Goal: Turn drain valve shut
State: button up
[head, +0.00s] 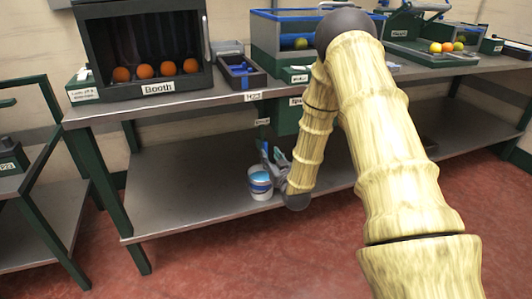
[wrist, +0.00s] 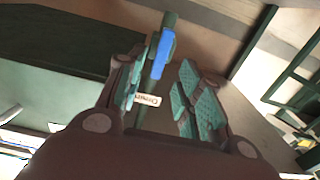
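The drain valve shows in the wrist view as a blue lever (wrist: 162,54) on a dark green pipe, with a white label (wrist: 148,99) beside it. My gripper (wrist: 156,78) is open, its two teal-padded fingers apart. The lever lies beyond the fingertips, close to the left finger; I cannot tell whether they touch. The valve is hard to make out there.
The bench (head: 200,103) holds a dark booth (head: 145,45) with several oranges, a blue-edged tank (head: 285,35) and a green machine (head: 430,45). The lower shelf (head: 190,185) is mostly clear around the bucket. A cart (head: 50,215) stands at left.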

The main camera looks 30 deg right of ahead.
aim_at(266, 149)
jog(key=shift+b+x, duration=0.55)
jog(key=shift+x, duration=2.3)
grip_shut()
